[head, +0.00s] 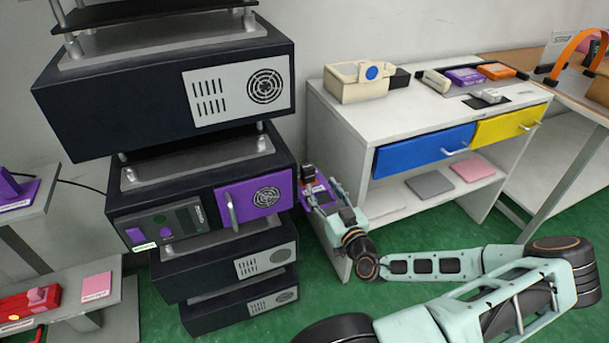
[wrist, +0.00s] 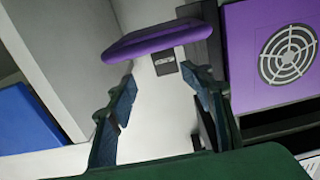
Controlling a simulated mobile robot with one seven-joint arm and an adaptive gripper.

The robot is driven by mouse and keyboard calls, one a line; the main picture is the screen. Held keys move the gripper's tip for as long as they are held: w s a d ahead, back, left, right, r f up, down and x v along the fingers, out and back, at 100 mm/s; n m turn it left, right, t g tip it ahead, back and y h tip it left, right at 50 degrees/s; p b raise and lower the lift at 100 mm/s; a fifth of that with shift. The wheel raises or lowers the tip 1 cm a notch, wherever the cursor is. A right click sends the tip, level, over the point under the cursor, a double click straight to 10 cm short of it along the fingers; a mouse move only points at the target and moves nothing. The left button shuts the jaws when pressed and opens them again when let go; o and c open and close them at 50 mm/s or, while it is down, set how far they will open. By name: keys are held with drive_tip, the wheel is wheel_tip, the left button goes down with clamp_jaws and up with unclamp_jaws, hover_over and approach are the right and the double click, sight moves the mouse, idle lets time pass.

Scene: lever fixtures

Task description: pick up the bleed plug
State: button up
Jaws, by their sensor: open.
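I cannot tell for sure which thing is the bleed plug. A purple piece (head: 313,194) is beside my gripper (head: 321,189), in the gap between the dark cabinet stack and the white desk. In the wrist view a purple rounded bar (wrist: 152,42) lies just beyond my gripper (wrist: 157,76), across the line of the fingertips. A small dark label (wrist: 165,63) shows below the bar. The fingers are spread apart, with nothing held between them. Whether they touch the bar is unclear.
The cabinet stack with a purple door (head: 256,198) and handle is close on the left. The white desk (head: 335,112) with a blue drawer (head: 420,150) and yellow drawer (head: 508,125) is on the right. A red device (head: 28,302) lies at lower left.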

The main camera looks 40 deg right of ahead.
sight(310, 173)
drive_tip(key=x, duration=0.3)
drive_tip(key=shift+w+f, duration=0.1)
drive_tip(key=shift+w, duration=0.15)
drive_tip(key=x, duration=0.1)
drive_tip(key=b+x, duration=0.1)
drive_tip(key=x, duration=0.1)
drive_tip(key=b+x, duration=0.1)
drive_tip(key=shift+w+a+r, duration=0.25)
drive_tip(key=shift+w+a, duration=0.05)
drive_tip(key=shift+w, duration=0.2)
drive_tip(key=shift+w+d+r, duration=0.1)
drive_tip(key=shift+w+d, duration=0.05)
drive_tip(key=shift+w, duration=0.1)
drive_tip(key=shift+c, duration=0.4)
clamp_jaws()
drive_tip(key=shift+r, duration=0.1)
